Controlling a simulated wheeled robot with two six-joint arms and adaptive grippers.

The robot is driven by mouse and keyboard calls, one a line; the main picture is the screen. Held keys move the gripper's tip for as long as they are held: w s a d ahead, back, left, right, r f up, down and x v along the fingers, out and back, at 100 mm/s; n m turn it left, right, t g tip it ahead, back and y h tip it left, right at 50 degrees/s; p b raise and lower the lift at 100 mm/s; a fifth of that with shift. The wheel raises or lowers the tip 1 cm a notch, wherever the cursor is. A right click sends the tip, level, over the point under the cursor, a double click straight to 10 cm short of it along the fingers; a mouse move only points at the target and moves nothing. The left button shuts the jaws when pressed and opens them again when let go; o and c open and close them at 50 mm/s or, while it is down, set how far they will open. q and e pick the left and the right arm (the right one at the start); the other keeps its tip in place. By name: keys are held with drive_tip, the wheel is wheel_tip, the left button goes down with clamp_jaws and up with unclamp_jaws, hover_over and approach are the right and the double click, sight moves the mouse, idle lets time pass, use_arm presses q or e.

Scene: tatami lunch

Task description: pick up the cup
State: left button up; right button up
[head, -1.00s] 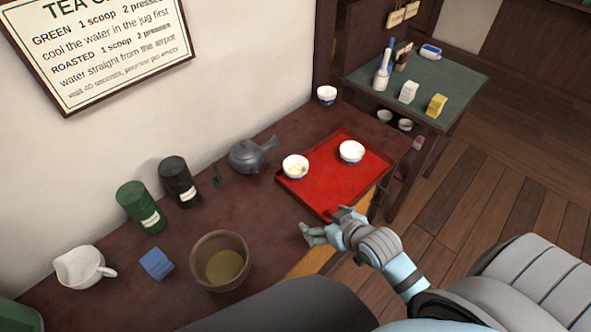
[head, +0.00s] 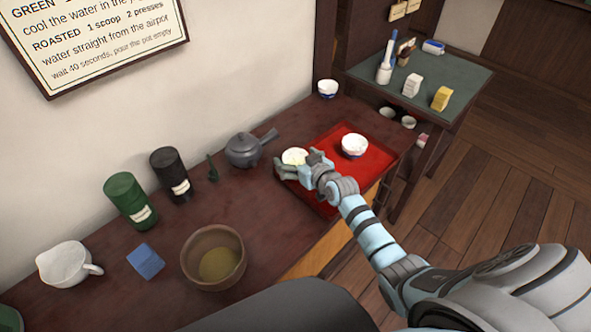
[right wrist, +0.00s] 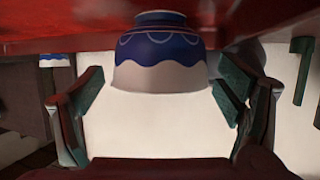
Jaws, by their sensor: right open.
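A white cup with a pale yellow-green inside (head: 294,156) stands upright on the red tray's left part. Its blue and white patterned side (right wrist: 162,62) shows in the right wrist view, which appears upside down. A second white and blue cup (head: 354,146) stands on the tray to its right. My right gripper (head: 299,165) is open at the first cup, with its fingers partly hiding that cup in the head view. In the right wrist view the cup sits between the spread fingers, with gaps on both sides. My left gripper is not in view.
The red tray (head: 373,174) lies on the dark table (head: 245,196). A grey teapot (head: 242,151) stands left of the tray. A third cup (head: 327,89) is at the back. A brown bowl (head: 214,247), canisters, a blue block (head: 146,262) and a white jug (head: 66,265) are farther left.

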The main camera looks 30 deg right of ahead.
drive_tip(key=shift+w+f, duration=0.15)
drive_tip(key=shift+w, duration=0.15)
drive_tip(key=c, duration=1.3)
drive_tip(key=shift+c, duration=0.2)
